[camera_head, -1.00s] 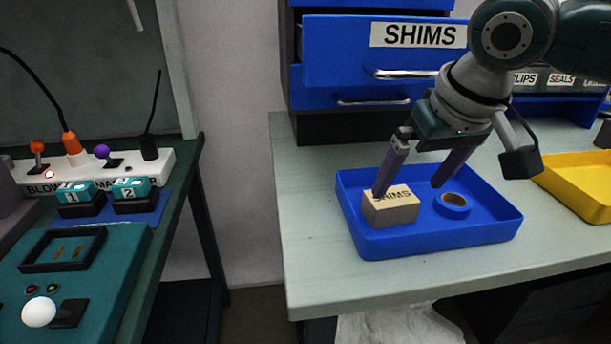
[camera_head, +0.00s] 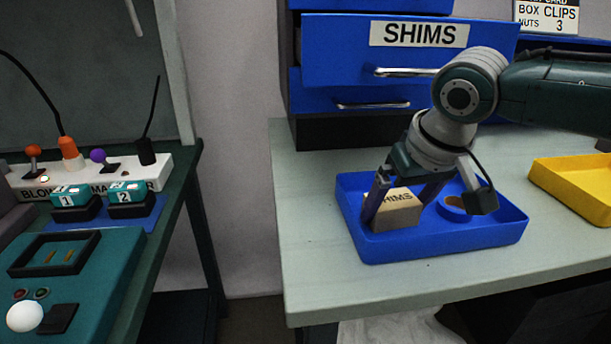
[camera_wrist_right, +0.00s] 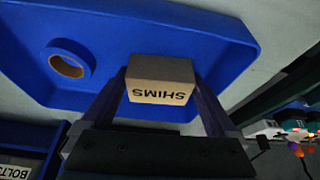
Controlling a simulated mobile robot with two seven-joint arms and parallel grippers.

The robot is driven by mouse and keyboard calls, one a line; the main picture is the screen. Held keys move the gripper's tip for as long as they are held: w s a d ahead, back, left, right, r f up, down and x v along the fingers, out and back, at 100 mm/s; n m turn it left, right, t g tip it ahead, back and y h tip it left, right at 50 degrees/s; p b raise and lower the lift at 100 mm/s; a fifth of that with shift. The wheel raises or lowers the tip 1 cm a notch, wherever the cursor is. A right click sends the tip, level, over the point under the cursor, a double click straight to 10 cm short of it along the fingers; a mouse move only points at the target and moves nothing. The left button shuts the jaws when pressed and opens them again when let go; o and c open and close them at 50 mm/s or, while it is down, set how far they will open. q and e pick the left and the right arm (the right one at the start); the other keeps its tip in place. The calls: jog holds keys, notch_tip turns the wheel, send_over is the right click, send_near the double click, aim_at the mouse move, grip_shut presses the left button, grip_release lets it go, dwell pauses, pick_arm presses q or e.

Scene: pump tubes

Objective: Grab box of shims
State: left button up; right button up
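The box of shims (camera_head: 398,214) is a small tan block marked SHIMS, in the left part of the blue tray (camera_head: 450,248) on the bench. My right gripper (camera_head: 398,206) points down over it with one finger at each side. In the right wrist view the box (camera_wrist_right: 161,75) sits between the two fingers of the right gripper (camera_wrist_right: 160,85), very close to both. I cannot tell whether the fingers press on it. The box appears to be still down in the tray. My left gripper is out of view.
A roll of blue tape (camera_head: 455,208) lies in the tray right of the box, partly behind my wrist. A yellow tray (camera_head: 572,187) stands to the right. A blue drawer labelled SHIMS (camera_head: 330,50) juts out behind. A second bench with switches (camera_head: 90,175) is at left.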

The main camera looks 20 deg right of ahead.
jog(key=c, duration=0.7)
jog(key=shift+r, duration=0.1)
